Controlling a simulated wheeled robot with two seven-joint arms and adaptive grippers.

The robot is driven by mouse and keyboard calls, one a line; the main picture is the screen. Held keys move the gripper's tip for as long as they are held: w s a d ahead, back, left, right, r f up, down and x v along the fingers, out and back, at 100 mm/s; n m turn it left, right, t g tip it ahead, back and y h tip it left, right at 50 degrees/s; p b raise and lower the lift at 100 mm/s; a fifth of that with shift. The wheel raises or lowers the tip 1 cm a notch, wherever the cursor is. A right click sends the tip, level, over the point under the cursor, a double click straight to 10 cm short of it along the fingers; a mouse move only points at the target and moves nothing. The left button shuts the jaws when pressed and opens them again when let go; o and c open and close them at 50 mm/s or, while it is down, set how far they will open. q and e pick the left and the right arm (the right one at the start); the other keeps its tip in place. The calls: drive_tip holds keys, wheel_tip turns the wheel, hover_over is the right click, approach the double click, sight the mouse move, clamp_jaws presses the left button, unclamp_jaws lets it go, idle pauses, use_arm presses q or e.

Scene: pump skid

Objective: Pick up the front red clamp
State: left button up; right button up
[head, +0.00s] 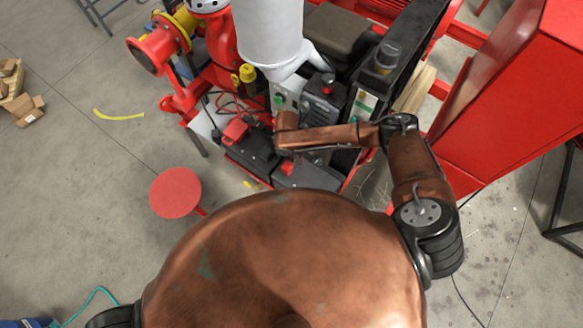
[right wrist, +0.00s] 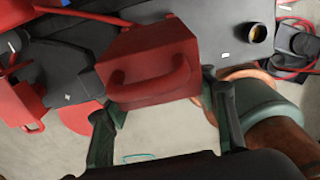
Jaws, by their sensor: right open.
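The front red clamp (right wrist: 150,65) is a red block with a curved, handle-like bar on its face. It fills the upper middle of the right wrist view and sits by a dark battery-like box. In the head view only a small red part of it (head: 287,168) shows below my right gripper (head: 285,150). In the right wrist view my right gripper (right wrist: 158,98) is open, with one dark finger on each side of the block's lower part. I cannot tell whether the fingers touch it. A second red clamp (head: 236,130) lies farther back, with red cables. My left gripper is out of view.
Dark boxes (head: 252,152) sit beneath the clamps. A grey cylinder (head: 268,35) and a control box (head: 322,100) stand behind. A red cabinet (head: 510,100) stands right, and a round red stool (head: 175,192) left. The floor left of the skid is mostly clear.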

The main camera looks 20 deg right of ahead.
sight(288, 166)
drive_tip(key=shift+a+f, duration=0.15)
drive_tip(key=shift+f, duration=0.8)
wheel_tip(288, 166, down, 4)
drive_tip(key=shift+s+f+p, duration=0.1)
drive_tip(key=shift+s+p, duration=0.05)
drive_tip(key=shift+p, duration=0.65)
drive_tip(key=shift+f, duration=0.35)
clamp_jaws()
